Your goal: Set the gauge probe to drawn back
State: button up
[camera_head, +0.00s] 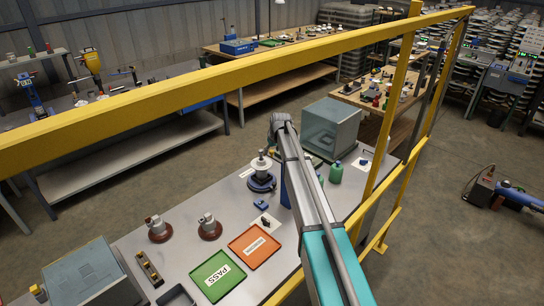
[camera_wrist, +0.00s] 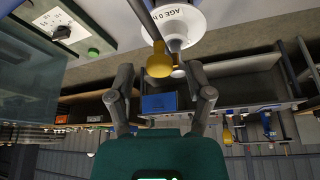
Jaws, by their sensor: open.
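In the wrist view a white disc (camera_wrist: 182,18) with partly readable lettering "AGE 0 N" is at the top, with a yellow knob (camera_wrist: 159,62) and a pale slim tip beside it. These look like parts of the gauge, but I cannot tell which is the probe or how it is set. My gripper (camera_wrist: 161,80) is open, its two dark fingers apart on either side below the knob; nothing shows clamped between them. In the head view my arm hides the gauge's surroundings, and a white insulator on a blue round base (camera_head: 262,184) stands just left of the arm.
A yellow rail (camera_head: 230,83) crosses in front.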

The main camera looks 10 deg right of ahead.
jog(key=shift+w+f+b, duration=0.25)
jog(key=shift+f+b, duration=0.1)
jog(key=shift+f, duration=0.2)
grip_shut()
